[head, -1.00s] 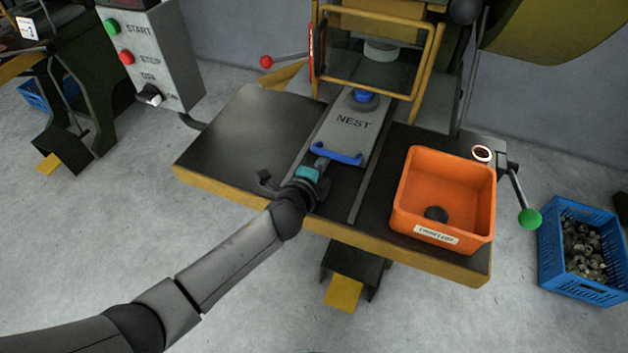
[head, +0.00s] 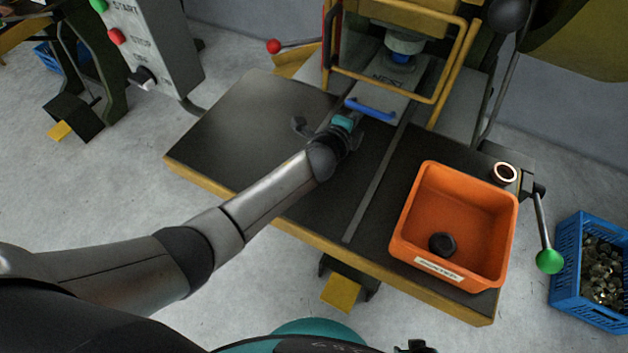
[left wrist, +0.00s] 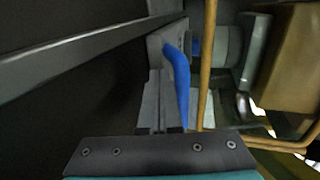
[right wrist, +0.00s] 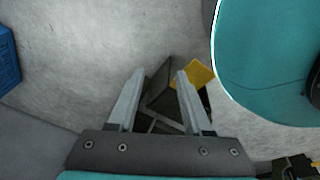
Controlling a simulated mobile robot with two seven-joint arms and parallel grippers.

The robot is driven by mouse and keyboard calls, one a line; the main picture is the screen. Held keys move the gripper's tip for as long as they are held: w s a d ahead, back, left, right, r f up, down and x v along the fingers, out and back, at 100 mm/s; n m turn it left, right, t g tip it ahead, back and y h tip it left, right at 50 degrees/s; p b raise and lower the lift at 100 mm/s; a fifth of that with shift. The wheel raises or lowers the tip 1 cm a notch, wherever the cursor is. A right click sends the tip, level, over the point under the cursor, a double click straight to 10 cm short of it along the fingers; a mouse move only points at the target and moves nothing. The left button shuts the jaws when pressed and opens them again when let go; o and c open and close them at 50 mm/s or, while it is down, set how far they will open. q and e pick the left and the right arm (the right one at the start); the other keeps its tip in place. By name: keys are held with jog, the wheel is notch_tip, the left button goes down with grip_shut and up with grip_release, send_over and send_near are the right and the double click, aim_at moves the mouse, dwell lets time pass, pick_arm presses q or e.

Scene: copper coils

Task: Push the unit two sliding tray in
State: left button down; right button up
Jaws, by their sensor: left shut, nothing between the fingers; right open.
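The sliding tray (head: 397,93), a grey plate marked NEST, lies on its rails with its far part under the press behind the yellow guard frame. Its blue handle (head: 371,108) faces me, and the handle also shows in the left wrist view (left wrist: 179,85). A blue piece (head: 401,57) sits on the tray beneath the press head. My left gripper (head: 353,113) is shut and empty, right at the handle's near side; I cannot tell whether it touches. My right gripper (right wrist: 154,98) is open and empty above the floor, out of the head view.
An orange bin (head: 411,235) with a dark round piece stands on the right of the bench (head: 240,125). A green-knobbed lever (head: 548,261) sticks out at right. A blue crate (head: 567,270) stands on the floor. The bench's left side is clear.

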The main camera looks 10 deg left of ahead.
pick_arm(q)
jog(key=shift+w+r, duration=0.15)
jog(key=shift+r, duration=0.05)
pick_arm(e)
jog(key=shift+s, duration=0.15)
pick_arm(q)
jog(key=p+v, duration=0.1)
jog(key=v, duration=0.1)
jog(key=shift+s+p, duration=0.35)
jog(key=shift+s, duration=0.05)
jog(key=p+v, duration=0.1)
jog(key=v, duration=0.2)
jog(key=shift+s+a, duration=0.15)
jog(key=shift+s, duration=0.15)
jog(key=shift+s+a+r+p, duration=0.2)
jog(key=shift+s+p, duration=0.2)
jog(key=shift+s, duration=0.2)
pick_arm(e)
jog(key=shift+s+d+r, duration=0.15)
jog(key=shift+s+r, duration=0.05)
jog(key=shift+s, duration=0.55)
jog(key=shift+s+d+r, duration=0.15)
jog(key=shift+s+r, duration=0.05)
jog(key=shift+s, duration=0.55)
jog(key=shift+s+d+r, duration=0.15)
jog(key=shift+s+r, duration=0.05)
jog(key=shift+s, duration=0.55)
pick_arm(q)
jog(key=shift+s+f, duration=0.1)
